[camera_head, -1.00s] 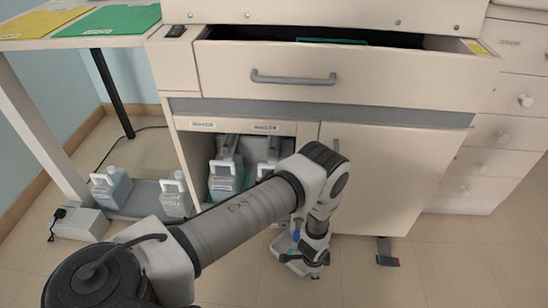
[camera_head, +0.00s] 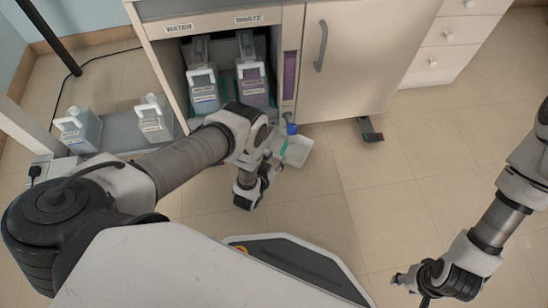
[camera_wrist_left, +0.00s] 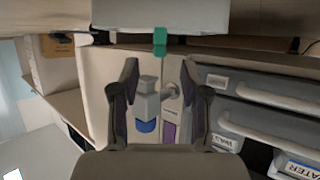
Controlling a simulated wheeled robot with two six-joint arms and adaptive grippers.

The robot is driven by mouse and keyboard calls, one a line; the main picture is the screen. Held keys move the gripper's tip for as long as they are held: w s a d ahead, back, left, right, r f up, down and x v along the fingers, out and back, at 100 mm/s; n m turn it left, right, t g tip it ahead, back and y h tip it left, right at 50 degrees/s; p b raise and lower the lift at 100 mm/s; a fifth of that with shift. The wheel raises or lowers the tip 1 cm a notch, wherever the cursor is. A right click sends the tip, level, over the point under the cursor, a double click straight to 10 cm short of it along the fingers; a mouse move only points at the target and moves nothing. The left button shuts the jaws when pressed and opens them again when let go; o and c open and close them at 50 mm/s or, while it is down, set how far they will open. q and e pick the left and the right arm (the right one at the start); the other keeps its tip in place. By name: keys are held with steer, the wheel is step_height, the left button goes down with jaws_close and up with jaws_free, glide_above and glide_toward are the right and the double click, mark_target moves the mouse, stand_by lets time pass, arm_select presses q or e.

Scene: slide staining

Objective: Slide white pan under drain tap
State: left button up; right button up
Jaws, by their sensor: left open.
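The white pan (camera_head: 299,153) lies on the floor at the cabinet's foot, right of centre. The blue-ended drain tap (camera_head: 292,129) hangs at its far side. A green strip shows by the pan's left side. My left gripper (camera_head: 271,165) is low, just left of and in front of the pan, with open, empty fingers. In the left wrist view the open fingers (camera_wrist_left: 158,75) frame the tap (camera_wrist_left: 146,110), which is farther away. A white edge, probably the pan's, crosses the top there with a green tab. My right gripper (camera_head: 405,282) is at the lower right, away from the pan.
The open cabinet bay holds a water bottle (camera_head: 204,93) and a purple waste bottle (camera_head: 253,88). Two jugs (camera_head: 80,128) (camera_head: 154,118) stand to the left. A black pedal (camera_head: 369,130) lies right of the pan. The floor between pan and right arm is clear.

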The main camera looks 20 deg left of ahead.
mark_target(282, 152)
arm_select(q)
steer(key=b+x, duration=0.4)
steer(key=x, duration=0.3)
steer(key=shift+f, duration=0.2)
steer(key=shift+w, duration=0.3)
jaws_close()
